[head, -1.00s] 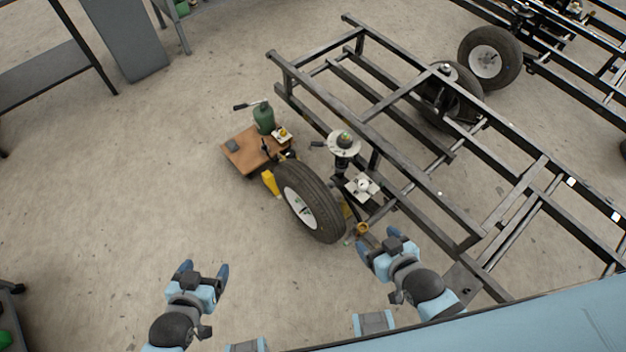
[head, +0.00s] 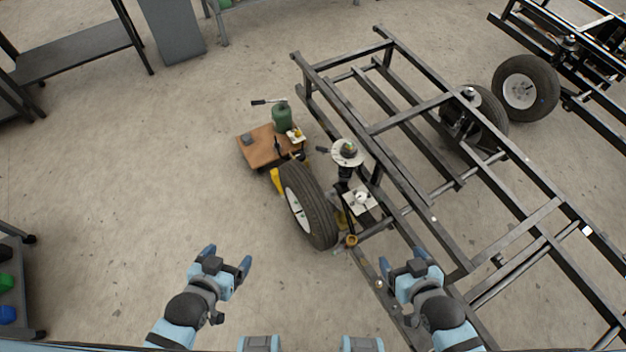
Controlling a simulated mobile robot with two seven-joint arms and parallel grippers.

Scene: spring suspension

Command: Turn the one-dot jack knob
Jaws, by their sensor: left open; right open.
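A green bottle-like jack (head: 281,117) with a dark handle stands at the back of a brown board (head: 256,150). A small yellow knob (head: 297,134) sits on a pale plate beside it. Another white plate (head: 372,204) with a round pale knob (head: 361,197) is on the frame right of the wheel. Any dots are too small to make out, so I cannot tell which knob has one. My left gripper (head: 228,260) is open and empty over bare floor, left of the wheel. My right gripper (head: 404,264) is open and empty near the frame's front end, apart from both knobs.
A black tyre (head: 309,206) stands between the board and the dark metal frame (head: 400,184). A round plate (head: 347,152) tops the spring post. A yellow-brown ring (head: 351,241) is low by the tyre. A shelf cart (head: 14,290) is at left. The floor left of the tyre is clear.

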